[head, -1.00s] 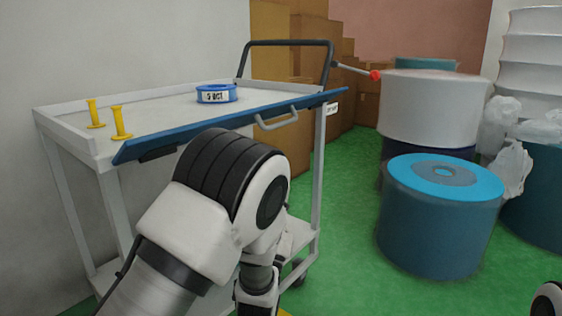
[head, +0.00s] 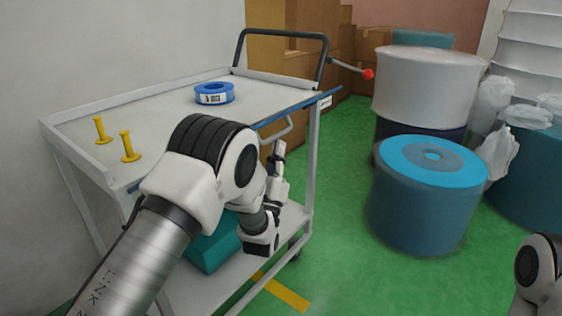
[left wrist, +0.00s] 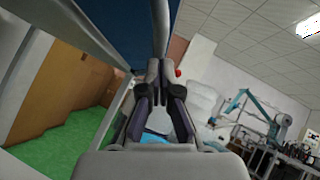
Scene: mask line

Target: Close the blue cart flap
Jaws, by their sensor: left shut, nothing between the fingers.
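The blue flap (head: 305,104) runs along the front edge of the cart's top (head: 170,105). Only a thin strip of it shows in the head view, with a grey loop handle (head: 277,131) below it; my left arm hides the rest. In the left wrist view the flap's dark blue face (left wrist: 105,30) fills the upper left. My left gripper (head: 279,150) is shut and empty. It points up, close to the handle and below the flap's edge; I cannot tell whether it touches. It also shows in the left wrist view (left wrist: 163,82). My right gripper is out of view.
A blue tape roll (head: 214,93) and two yellow pegs (head: 129,147) stand on the cart top. A teal box (head: 208,252) sits on the lower shelf. Blue and white drums (head: 428,205) stand to the right, with green floor (head: 350,240) between.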

